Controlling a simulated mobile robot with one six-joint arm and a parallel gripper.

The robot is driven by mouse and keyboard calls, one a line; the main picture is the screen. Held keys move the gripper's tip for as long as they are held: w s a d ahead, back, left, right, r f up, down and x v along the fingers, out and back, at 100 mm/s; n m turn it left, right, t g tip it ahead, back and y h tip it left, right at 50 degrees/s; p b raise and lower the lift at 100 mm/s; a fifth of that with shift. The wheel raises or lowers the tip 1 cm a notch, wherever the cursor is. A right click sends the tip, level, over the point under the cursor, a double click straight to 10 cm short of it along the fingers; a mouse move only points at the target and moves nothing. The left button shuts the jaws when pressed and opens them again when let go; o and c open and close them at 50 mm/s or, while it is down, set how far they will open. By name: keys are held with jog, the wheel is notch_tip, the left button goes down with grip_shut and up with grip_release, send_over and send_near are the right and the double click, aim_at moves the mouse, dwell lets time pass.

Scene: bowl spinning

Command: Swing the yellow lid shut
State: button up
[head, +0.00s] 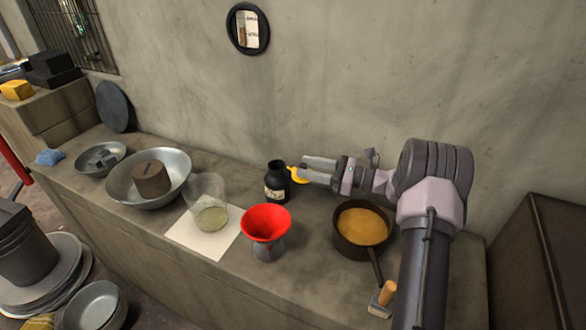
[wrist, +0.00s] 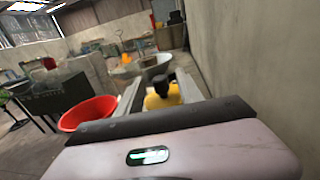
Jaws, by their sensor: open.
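A dark bottle (head: 277,184) with a pale label stands upright on the counter near the wall. Its yellow lid (head: 298,173) sticks out at the right side of the bottle's neck, swung open. My gripper (head: 306,170) reaches in from the right, with its fingertips at the lid. In the wrist view the yellow lid (wrist: 160,101) lies between the two open fingers, and the dark bottle (wrist: 162,83) is just beyond it. I cannot tell whether a finger touches the lid. The bottle's far side is hidden.
A red funnel (head: 266,222) stands in front of the bottle, and a glass beaker (head: 207,200) is left of it. A pot of orange liquid (head: 362,227) sits below my arm. Metal bowls (head: 178,163) are farther left. The wall (head: 330,80) is close behind.

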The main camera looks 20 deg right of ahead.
aim_at(293, 171)
jog(key=b+x, duration=0.1)
jog(key=x, duration=0.3)
jog(key=shift+w+a, duration=0.3)
grip_shut()
dwell(1.1)
